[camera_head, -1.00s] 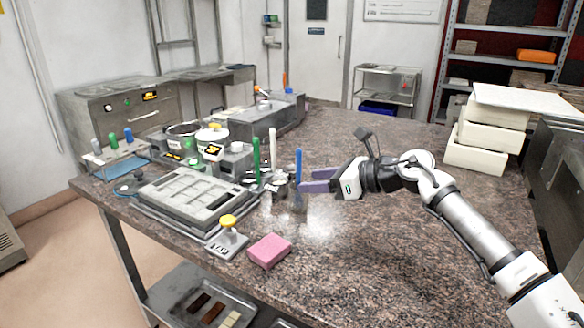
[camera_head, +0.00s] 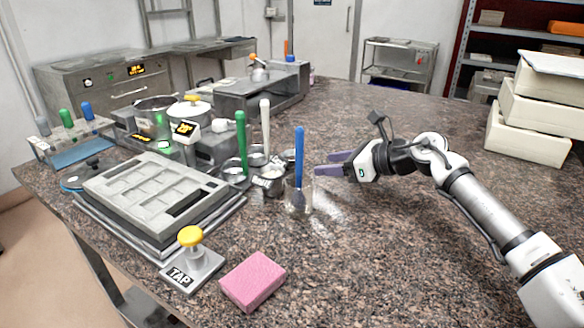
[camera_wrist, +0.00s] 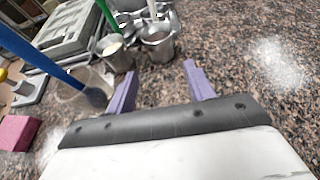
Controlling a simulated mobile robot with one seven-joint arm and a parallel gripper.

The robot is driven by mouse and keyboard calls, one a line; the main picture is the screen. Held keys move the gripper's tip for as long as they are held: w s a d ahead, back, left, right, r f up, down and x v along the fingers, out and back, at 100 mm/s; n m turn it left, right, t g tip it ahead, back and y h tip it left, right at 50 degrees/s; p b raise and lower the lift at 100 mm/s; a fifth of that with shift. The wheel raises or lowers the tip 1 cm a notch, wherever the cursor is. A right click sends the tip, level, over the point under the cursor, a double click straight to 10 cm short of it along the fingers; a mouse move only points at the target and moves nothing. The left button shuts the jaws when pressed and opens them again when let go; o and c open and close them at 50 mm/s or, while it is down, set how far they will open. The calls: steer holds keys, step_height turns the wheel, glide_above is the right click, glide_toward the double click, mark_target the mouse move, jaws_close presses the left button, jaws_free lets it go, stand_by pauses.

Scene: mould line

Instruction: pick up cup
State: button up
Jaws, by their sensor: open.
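Several small cups stand on the speckled counter. A clear cup (camera_head: 300,203) holding a blue-handled tool (camera_head: 299,150) is nearest my gripper (camera_head: 323,164). Metal cups stand behind and left of it, one metal cup (camera_head: 270,182) closest. My gripper is open and empty, just right of the clear cup, fingers pointing left. In the wrist view, the clear cup (camera_wrist: 72,95) is left of the left finger. Two metal cups (camera_wrist: 157,38) are beyond the fingertips, one holding pale contents. Nothing is between the fingers (camera_wrist: 158,80). Which cup is meant cannot be told.
A green-handled tool (camera_head: 241,140) and a white-handled tool (camera_head: 265,125) stand among the metal cups. A grey mould tray (camera_head: 150,190), a yellow-knobbed TAP block (camera_head: 190,265) and a pink sponge (camera_head: 252,280) lie in front. White boxes (camera_head: 525,135) are at right. The counter's middle is clear.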

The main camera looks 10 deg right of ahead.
mark_target(294, 164)
steer(key=p+x, duration=0.1)
steer(key=x, duration=0.5)
steer(key=shift+w+a, duration=0.15)
steer(key=shift+a, duration=0.15)
steer(key=p+x, duration=0.1)
steer(key=x, duration=0.3)
steer(key=shift+w+r, duration=0.2)
steer(key=shift+w+a+f, duration=0.3)
steer(key=shift+w+a, duration=0.05)
steer(key=c, duration=0.8)
step_height(294, 164, up, 15)
steer(key=shift+r+p, duration=0.1)
steer(key=shift+p, duration=0.85)
steer(key=shift+c, duration=0.2)
